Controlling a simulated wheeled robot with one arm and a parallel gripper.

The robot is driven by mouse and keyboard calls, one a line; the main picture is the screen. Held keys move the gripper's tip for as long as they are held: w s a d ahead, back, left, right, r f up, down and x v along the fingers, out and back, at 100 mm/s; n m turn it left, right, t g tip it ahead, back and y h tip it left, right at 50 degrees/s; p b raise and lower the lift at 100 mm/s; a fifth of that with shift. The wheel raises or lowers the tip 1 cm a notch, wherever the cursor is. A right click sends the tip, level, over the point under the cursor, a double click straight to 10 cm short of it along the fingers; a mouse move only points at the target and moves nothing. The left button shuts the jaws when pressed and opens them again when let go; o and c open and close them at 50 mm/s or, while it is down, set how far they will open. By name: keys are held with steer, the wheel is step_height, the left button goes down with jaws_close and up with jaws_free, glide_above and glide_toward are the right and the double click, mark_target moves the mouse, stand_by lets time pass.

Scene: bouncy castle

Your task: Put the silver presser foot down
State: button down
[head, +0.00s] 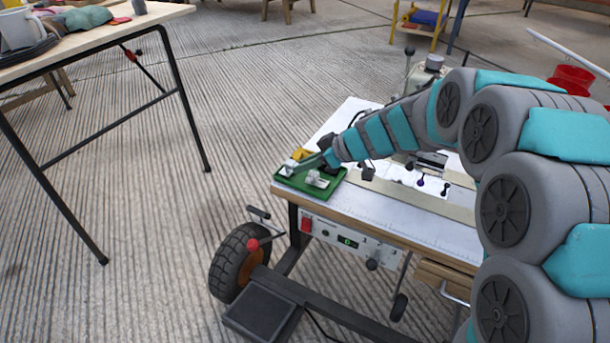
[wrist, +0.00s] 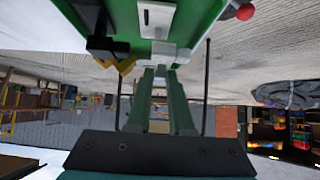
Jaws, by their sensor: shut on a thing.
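My gripper (wrist: 161,72) is shut on a small silver presser foot (wrist: 164,50), pinched at the tips of its green fingers. In the head view my gripper (head: 300,165) reaches over the left end of a green tray (head: 310,188), with the silver foot (head: 288,171) at its tips. The wrist view is upside down, and the green tray (wrist: 205,15) fills its top. The held foot is at the tray; I cannot tell whether it touches the floor of the tray. Another silver piece (head: 319,179) lies in the tray to the right.
The tray sits on the left corner of a wheeled white sewing table (head: 420,203). A yellow piece (head: 302,154) and a black piece (wrist: 106,44) are close beside my fingers. A red knob (wrist: 245,12) is near the tray. A wooden table (head: 85,45) stands at the far left.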

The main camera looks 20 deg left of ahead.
steer(key=shift+f, duration=0.4)
steer(key=shift+r, duration=0.1)
steer(key=c, duration=0.8)
jaws_free()
steer(key=shift+p+v, duration=1.15)
steer(key=shift+v, duration=4.8)
